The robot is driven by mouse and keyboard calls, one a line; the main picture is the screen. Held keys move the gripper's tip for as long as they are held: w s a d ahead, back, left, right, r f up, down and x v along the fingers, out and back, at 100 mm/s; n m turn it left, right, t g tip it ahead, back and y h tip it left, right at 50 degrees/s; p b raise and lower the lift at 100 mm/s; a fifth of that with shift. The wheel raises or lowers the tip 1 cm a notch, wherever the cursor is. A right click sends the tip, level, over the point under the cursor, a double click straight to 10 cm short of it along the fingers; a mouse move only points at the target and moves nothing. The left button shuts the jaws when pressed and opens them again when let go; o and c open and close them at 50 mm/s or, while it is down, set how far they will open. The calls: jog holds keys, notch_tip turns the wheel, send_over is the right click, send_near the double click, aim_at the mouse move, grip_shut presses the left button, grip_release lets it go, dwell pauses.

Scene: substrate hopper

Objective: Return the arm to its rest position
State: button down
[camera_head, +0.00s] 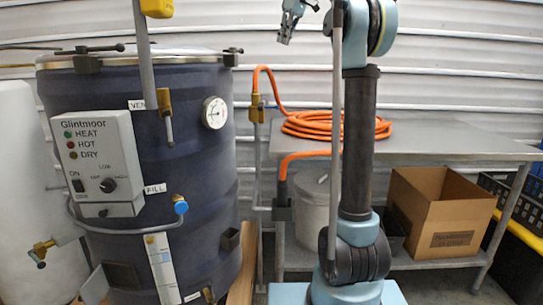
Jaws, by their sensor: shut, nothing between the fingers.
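My arm stands upright in the right half of the head view, in front of a metal table. My gripper (287,26) is at the top edge of the view, left of the arm's upper joint, with its fingers pointing down. The fingers are close together and hold nothing. Part of the wrist and the upper arm is cut off by the top of the frame. The gripper touches nothing and hangs in front of the corrugated wall.
A dark blue drum (190,180) with a gauge and a Glintmoor control box (100,155) stands at left. The metal table (450,143) carries a coiled orange hose (335,125). A cardboard box (440,212) and a grey bucket (312,210) sit below.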

jog(key=s+d+f+m+h, duration=0.1)
jog(key=s+d+f+m, duration=0.2)
jog(key=s+f, duration=1)
jog(key=s+d+f+m+h, duration=0.1)
jog(key=s+d+f+m, duration=0.3)
jog(key=s+f, duration=0.9)
jog(key=s+d+f+m+h, duration=0.1)
jog(key=s+d+f+m, duration=0.2)
jog(key=f, duration=2.8)
jog(key=s+d, duration=0.4)
jog(key=s, duration=0.7)
jog(key=shift+m+h, duration=0.3)
jog(key=shift+h, duration=0.1)
jog(key=shift+d, duration=0.1)
